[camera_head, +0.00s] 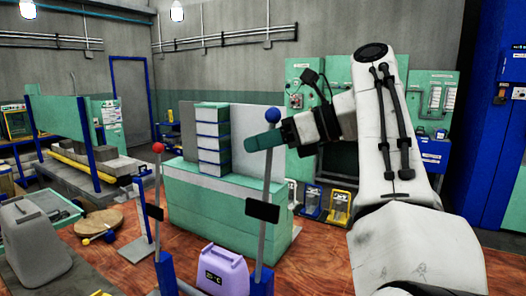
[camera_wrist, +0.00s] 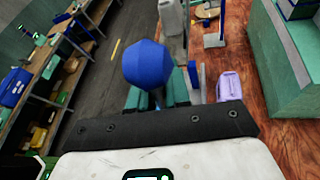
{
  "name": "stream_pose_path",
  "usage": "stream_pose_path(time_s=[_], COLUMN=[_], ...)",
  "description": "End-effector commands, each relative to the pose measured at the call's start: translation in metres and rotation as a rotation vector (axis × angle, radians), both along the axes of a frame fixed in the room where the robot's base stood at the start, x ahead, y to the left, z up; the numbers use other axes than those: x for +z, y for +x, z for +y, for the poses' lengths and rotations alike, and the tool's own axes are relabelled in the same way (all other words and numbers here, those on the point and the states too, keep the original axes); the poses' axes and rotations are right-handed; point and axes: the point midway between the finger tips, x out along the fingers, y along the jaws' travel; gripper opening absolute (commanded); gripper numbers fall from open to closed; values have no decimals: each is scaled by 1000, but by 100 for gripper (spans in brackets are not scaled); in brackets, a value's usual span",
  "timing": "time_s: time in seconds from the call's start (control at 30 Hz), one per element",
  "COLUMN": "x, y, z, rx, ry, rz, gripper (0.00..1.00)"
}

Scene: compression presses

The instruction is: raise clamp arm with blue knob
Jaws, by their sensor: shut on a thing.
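The clamp arm (camera_head: 267,182) is a grey bar topped by a blue knob (camera_head: 272,115). It stands nearly upright in the head view, with a black plate partway down and a blue bracket (camera_head: 263,281) at its foot. My gripper (camera_head: 264,141) comes in from the right, its green fingers across the bar just below the knob. In the wrist view the blue knob (camera_wrist: 148,64) is large above the green fingers (camera_wrist: 160,98), which are shut on the bar. The knob and fingers hide most of the bar there.
A red-knobbed arm (camera_head: 158,148) stands to the left. A green-white cabinet (camera_head: 225,205) is close behind the clamp arm. A lilac canister (camera_head: 222,272) sits near its foot, and a grey canister (camera_head: 35,245) stands at far left. Open floor shows in the wrist view.

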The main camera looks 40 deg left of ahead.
Motion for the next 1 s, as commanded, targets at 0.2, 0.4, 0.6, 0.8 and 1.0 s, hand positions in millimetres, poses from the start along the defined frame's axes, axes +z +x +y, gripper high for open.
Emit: stream_pose_path(time_s=[0.2,0.4,0.6,0.8,1.0], x=[-5,-6,-5,-4,-3], y=[1,2,3,1,2], z=[0,0,-1,0,-2], rx=[-6,-10,-10,-7,-5], ry=[-11,-10,-10,-9,-7], rz=[18,18,17,16,15], gripper=[0,0,29,38,38])
